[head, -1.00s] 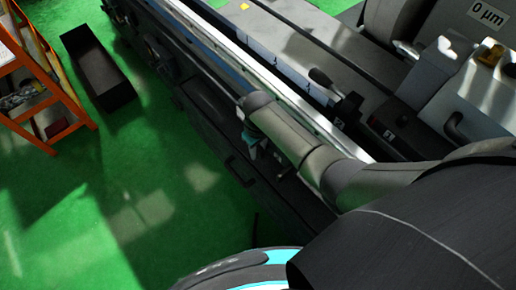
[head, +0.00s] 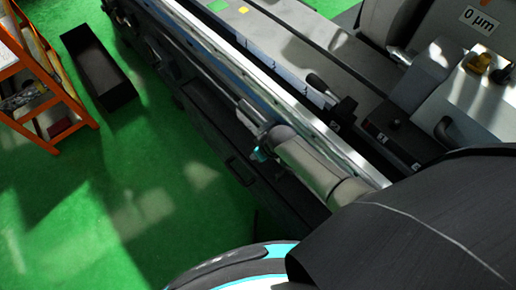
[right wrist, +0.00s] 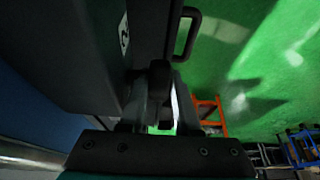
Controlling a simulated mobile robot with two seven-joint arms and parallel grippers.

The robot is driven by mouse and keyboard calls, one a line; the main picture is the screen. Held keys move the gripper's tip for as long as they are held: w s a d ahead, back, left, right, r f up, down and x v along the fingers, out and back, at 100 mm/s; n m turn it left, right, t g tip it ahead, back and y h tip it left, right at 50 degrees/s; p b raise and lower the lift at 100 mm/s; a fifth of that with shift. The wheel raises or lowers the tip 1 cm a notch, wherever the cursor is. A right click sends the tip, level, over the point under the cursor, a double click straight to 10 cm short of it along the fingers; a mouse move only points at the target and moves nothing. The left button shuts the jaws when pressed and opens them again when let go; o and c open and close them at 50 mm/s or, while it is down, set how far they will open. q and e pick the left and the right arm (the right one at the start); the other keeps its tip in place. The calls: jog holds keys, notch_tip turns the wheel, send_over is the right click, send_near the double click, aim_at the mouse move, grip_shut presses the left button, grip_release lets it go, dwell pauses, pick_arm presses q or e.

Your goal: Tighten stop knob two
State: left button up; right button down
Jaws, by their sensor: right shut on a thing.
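In the right wrist view, a dark rounded knob (right wrist: 160,76) stands at the edge of a dark machine panel (right wrist: 75,50). A white label with a 2 (right wrist: 124,34) is on the panel beside it. My right gripper (right wrist: 161,97) is shut on the knob, one finger on each side. The fingers hide its lower part. In the head view, my right arm reaches in from the right to the machine's front side. Little of the right gripper (head: 262,152) shows there, and the knob cannot be made out. My left gripper is not in view.
A dark handle (right wrist: 187,34) sits on the panel close to the gripper. In the head view, the machine's long rail (head: 275,92) runs diagonally beside my arm. An orange shelf (head: 48,80) and a black bin (head: 98,68) stand on the open green floor (head: 135,190) at left.

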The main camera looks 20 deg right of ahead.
jog(key=shift+s+t+y+b, duration=0.1)
jog(key=shift+t+y+b, duration=0.25)
jog(key=shift+t, duration=0.65)
jog(key=c, duration=0.9)
grip_release()
jog(key=p+v, duration=0.4)
jog(key=v, duration=1.1)
jog(key=shift+s, duration=0.2)
jog(key=shift+d, duration=0.1)
